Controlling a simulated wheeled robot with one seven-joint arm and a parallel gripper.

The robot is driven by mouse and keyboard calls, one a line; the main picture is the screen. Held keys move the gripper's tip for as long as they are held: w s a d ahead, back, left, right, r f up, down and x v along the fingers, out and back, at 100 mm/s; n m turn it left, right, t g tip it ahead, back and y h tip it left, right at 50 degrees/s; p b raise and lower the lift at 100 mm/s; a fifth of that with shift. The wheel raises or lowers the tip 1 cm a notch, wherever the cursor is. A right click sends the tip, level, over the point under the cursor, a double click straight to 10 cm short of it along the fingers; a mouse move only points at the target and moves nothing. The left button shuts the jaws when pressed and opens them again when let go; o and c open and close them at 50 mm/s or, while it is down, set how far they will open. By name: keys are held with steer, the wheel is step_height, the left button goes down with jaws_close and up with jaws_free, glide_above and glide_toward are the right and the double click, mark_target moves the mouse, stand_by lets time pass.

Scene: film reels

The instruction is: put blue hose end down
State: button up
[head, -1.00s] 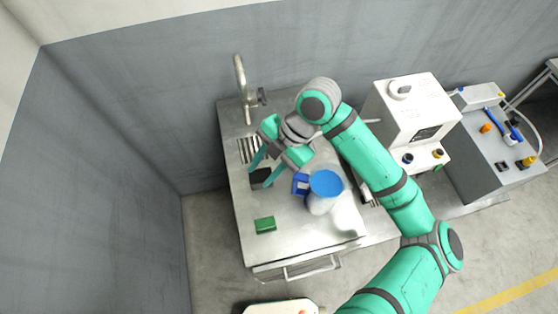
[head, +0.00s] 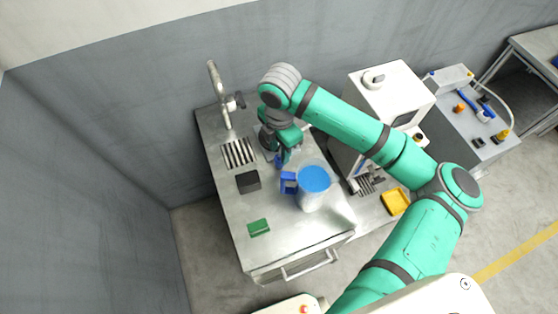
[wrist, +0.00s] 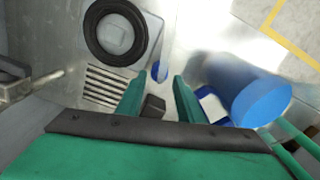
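My gripper (wrist: 160,75) is open above the steel table, with a wide gap between its two green fingers.
A blue-lidded jug (head: 313,181) stands close right of my gripper. A black block (head: 248,182), green block (head: 258,227), drain grate (head: 239,153) and tap (head: 219,95) share the table. A black ring (wrist: 90,30) lies beyond my fingertips. A white machine (head: 390,100) stands right.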

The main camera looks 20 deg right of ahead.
steer(key=shift+f, duration=2.6)
jaws_close()
steer(key=shift+r, duration=0.1)
steer(key=shift+w+d+r, duration=0.1)
steer(key=shift+r, duration=0.35)
step_height(320, 180, up, 2)
steer(key=shift+r, duration=0.1)
steer(key=s+d+r, duration=0.8)
steer(key=d+r, duration=0.1)
steer(key=d, duration=0.2)
steer(key=shift+s+d+r, duration=0.15)
steer(key=shift+d+r, duration=0.05)
steer(key=shift+r, duration=0.2)
